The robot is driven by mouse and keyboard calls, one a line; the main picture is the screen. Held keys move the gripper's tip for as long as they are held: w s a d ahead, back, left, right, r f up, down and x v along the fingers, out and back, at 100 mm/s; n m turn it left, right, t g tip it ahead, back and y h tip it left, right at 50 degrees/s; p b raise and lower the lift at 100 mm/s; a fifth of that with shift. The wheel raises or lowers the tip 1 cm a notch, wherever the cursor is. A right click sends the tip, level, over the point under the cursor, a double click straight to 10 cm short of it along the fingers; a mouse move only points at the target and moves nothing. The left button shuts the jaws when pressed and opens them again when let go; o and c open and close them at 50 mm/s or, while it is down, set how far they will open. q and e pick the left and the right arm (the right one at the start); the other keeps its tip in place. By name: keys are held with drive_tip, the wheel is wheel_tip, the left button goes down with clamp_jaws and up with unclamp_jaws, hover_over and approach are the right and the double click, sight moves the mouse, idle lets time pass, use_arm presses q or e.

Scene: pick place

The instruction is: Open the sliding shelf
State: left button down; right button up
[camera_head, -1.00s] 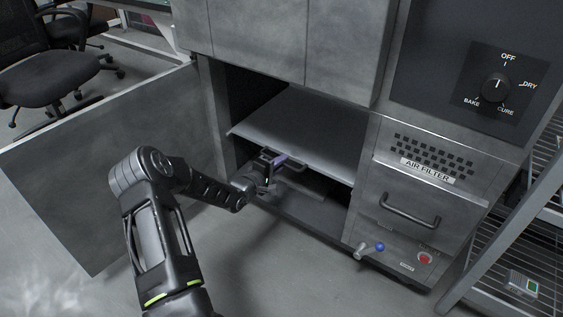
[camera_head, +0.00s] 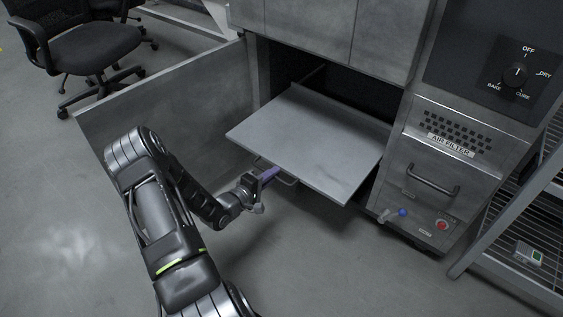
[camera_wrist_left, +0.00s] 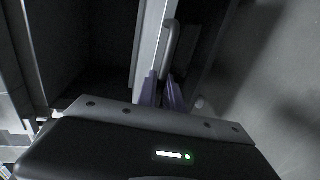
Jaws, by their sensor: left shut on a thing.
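The sliding shelf (camera_head: 310,142) is a flat grey metal plate that sticks out of the open lower bay of the cabinet. A thin metal handle (camera_head: 286,180) is under its front edge. My left gripper (camera_head: 268,175), with purple fingers, is shut on this handle near its left part. In the left wrist view the gripper's purple fingers (camera_wrist_left: 161,92) meet at the lower end of the handle (camera_wrist_left: 172,42). My right gripper is in neither view.
The open cabinet door (camera_head: 165,115) stands at the left of the bay. The air filter panel (camera_head: 450,150), with its own handle and knobs, is at the right. A wire rack (camera_head: 525,230) stands far right. The floor in front of the shelf is clear.

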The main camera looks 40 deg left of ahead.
use_arm(q)
drive_tip(key=shift+f+v, duration=0.15)
drive_tip(key=shift+v, duration=0.6)
drive_tip(key=shift+f+v, duration=0.15)
drive_tip(key=shift+v, duration=0.6)
drive_tip(key=c, duration=1.5)
unclamp_jaws()
drive_tip(key=shift+s+p, duration=0.1)
drive_tip(key=shift+p, duration=0.2)
drive_tip(key=p+v, duration=0.2)
drive_tip(key=v, duration=0.5)
drive_tip(key=shift+s, duration=0.3)
